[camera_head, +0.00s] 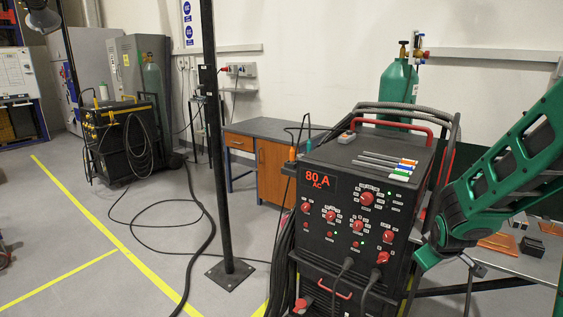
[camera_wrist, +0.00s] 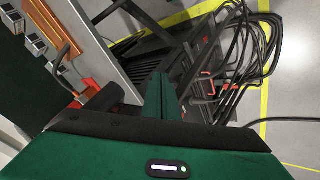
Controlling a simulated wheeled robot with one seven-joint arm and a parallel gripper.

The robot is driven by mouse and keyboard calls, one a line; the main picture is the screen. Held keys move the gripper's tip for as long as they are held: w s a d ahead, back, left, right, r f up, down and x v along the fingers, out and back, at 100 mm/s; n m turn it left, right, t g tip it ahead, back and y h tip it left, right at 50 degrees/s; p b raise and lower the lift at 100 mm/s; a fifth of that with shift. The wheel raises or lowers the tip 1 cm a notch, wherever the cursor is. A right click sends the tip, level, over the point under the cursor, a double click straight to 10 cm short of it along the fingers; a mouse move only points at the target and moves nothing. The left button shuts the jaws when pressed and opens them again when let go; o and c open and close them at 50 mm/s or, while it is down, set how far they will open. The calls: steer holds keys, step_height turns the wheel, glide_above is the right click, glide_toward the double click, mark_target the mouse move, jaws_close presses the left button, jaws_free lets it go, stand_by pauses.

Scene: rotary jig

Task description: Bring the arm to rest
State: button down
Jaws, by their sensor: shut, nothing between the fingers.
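My green arm (camera_head: 510,160) comes down from the upper right in the head view, beside the right side of the black welding machine (camera_head: 345,205). Its end is low, between the machine and a grey worktable. My gripper (camera_wrist: 158,80) is shut and empty in the wrist view, with its green fingers together. It points down past the machine's side, with the floor beyond. In the head view the gripper is small and partly hard to make out against the arm. I cannot tell how close it is to the machine.
The worktable (camera_head: 530,266) at the right holds orange plates (camera_head: 497,243) and small dark blocks (camera_head: 532,247). A black post (camera_head: 211,130) stands left of the machine. Cables (camera_head: 185,205) lie on the floor. A green gas cylinder (camera_head: 398,84) stands behind the machine. Open floor lies left.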

steer(key=s+r+m+g+y, duration=0.1)
steer(key=s+r+m+g, duration=0.1)
steer(key=s, duration=0.8)
steer(key=s+r+m+g+y, duration=0.1)
steer(key=s+r+m, duration=0.3)
steer(key=s, duration=0.7)
steer(key=s+r+m+g+y, duration=0.1)
steer(key=s+r+m+g, duration=0.2)
steer(key=s, duration=0.8)
steer(key=shift+s+a+r+m+g, duration=0.15)
steer(key=shift+a+r+m+g, duration=0.15)
steer(key=shift+m, duration=0.6)
steer(key=shift+w+f, duration=0.25)
steer(key=shift+w, duration=0.4)
